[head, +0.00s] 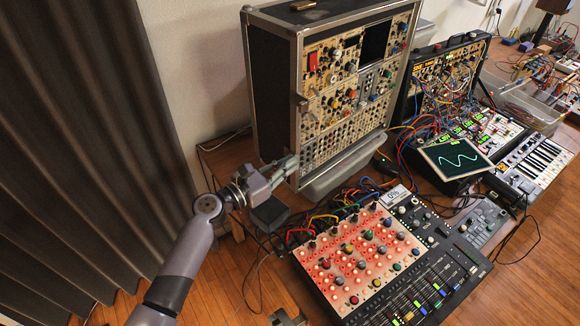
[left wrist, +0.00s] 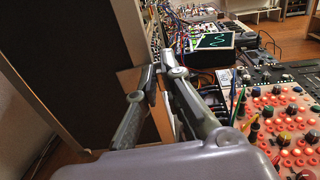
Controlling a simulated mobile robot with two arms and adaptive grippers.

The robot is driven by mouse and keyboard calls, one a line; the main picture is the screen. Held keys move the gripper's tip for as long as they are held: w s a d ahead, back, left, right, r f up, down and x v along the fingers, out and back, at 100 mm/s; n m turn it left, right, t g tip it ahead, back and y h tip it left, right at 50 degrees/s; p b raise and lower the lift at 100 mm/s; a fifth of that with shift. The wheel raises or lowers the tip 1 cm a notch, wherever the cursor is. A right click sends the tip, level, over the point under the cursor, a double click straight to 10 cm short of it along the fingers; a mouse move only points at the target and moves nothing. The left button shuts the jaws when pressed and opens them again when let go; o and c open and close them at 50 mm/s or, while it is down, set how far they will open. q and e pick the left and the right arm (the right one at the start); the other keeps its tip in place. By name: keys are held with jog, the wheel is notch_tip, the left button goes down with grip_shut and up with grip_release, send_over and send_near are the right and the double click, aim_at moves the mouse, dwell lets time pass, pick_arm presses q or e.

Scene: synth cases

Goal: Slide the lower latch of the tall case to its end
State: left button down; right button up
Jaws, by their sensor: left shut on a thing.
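The tall case (head: 272,75) stands upright on a wooden table, with a black side, metal edges and a front full of knobs. Its upper latch (head: 300,104) sits on the front left edge. My left gripper (head: 287,166) is at the lower part of that same edge, shut on the lower latch, which the fingers mostly hide. In the left wrist view the two fingers (left wrist: 153,86) close in beside the dark case side (left wrist: 75,65). How far the latch has slid cannot be told. A grey piece at the bottom edge of the head view seems to be my right gripper (head: 286,318), mostly cut off.
A mixer with a lit red panel (head: 350,262) stands in front of the case, with patch cables behind it. A small dark box (head: 269,214) sits below my left gripper. A synth with a green-trace screen (head: 455,158) is at right. A dark curtain (head: 80,130) hangs at left.

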pick_arm(q)
jog(key=c, duration=1.7)
grip_release()
jog(key=shift+w+a, duration=0.15)
jog(key=shift+a, duration=0.1)
jog(key=shift+d, duration=0.1)
jog(key=v, duration=1.2)
jog(key=shift+r, duration=0.1)
